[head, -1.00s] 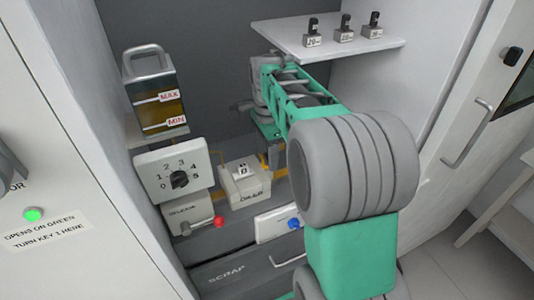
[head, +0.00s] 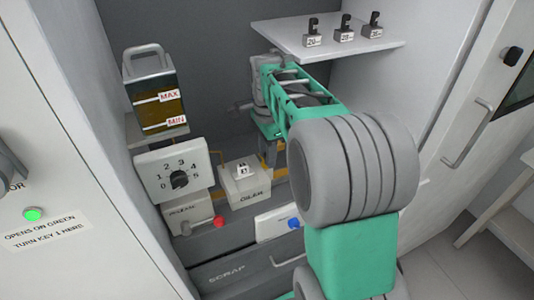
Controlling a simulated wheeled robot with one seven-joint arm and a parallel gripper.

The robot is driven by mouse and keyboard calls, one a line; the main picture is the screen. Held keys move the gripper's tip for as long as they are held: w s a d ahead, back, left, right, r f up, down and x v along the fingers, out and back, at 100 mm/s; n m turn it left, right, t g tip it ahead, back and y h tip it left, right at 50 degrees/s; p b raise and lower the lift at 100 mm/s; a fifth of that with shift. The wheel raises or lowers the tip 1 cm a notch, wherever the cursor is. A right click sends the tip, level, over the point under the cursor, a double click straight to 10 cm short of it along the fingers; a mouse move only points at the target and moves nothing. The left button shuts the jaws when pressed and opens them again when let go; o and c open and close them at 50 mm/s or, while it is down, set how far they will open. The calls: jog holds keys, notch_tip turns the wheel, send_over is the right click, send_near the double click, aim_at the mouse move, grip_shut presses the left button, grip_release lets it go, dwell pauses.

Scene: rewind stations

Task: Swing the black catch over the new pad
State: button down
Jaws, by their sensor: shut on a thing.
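I cannot make out the black catch or the new pad in the head view. My green and grey arm reaches from the lower right into the bay. Its far wrist end is beneath the white shelf, near the back wall. My gripper's fingers do not show; the arm and wrist cover that area. What they touch is hidden.
A white shelf (head: 330,42) holds several black-hooked grey blocks. At left are an oil tank (head: 158,105), a numbered dial panel (head: 173,168), a box marked OILER (head: 246,188), a red knob (head: 219,221) and a blue knob (head: 294,223). A SCRAP drawer (head: 240,272) lies below.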

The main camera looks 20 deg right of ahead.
jog(key=shift+n, duration=0.4)
jog(key=n+p, duration=0.1)
jog(key=n, duration=0.3)
jog(key=shift+r, duration=0.1)
jog(key=n+p, duration=0.1)
jog(key=n, duration=0.8)
jog(key=shift+p, duration=0.4)
jog(key=n, duration=0.4)
jog(key=c, duration=1)
grip_release()
